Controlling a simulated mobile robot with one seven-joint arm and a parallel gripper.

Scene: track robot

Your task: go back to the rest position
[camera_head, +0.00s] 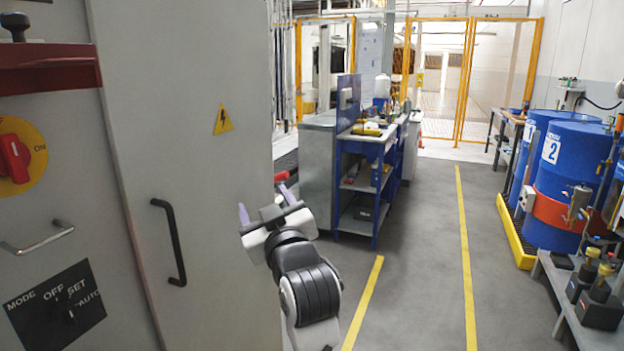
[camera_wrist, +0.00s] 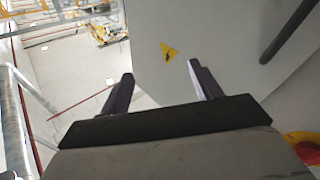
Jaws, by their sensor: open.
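My gripper (camera_head: 264,206) is raised in front of the right edge of a grey cabinet (camera_head: 185,90). Its two fingers are apart with nothing between them, and the wrist view shows the same open fingers (camera_wrist: 160,90). In the wrist view the cabinet face (camera_wrist: 235,50) lies beyond the right finger, with a yellow warning triangle (camera_wrist: 169,51) just above the fingers. The triangle also shows in the head view (camera_head: 222,120), up and left of my gripper. I cannot tell the exact gap between the fingers and the cabinet.
The cabinet carries a black handle (camera_head: 170,242), a red rotary switch (camera_head: 14,158) and a mode selector panel (camera_head: 55,309). A blue workbench (camera_head: 362,150) stands beyond my arm. Blue drums (camera_head: 566,185) line the right. The floor aisle (camera_head: 420,240) between yellow lines is clear.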

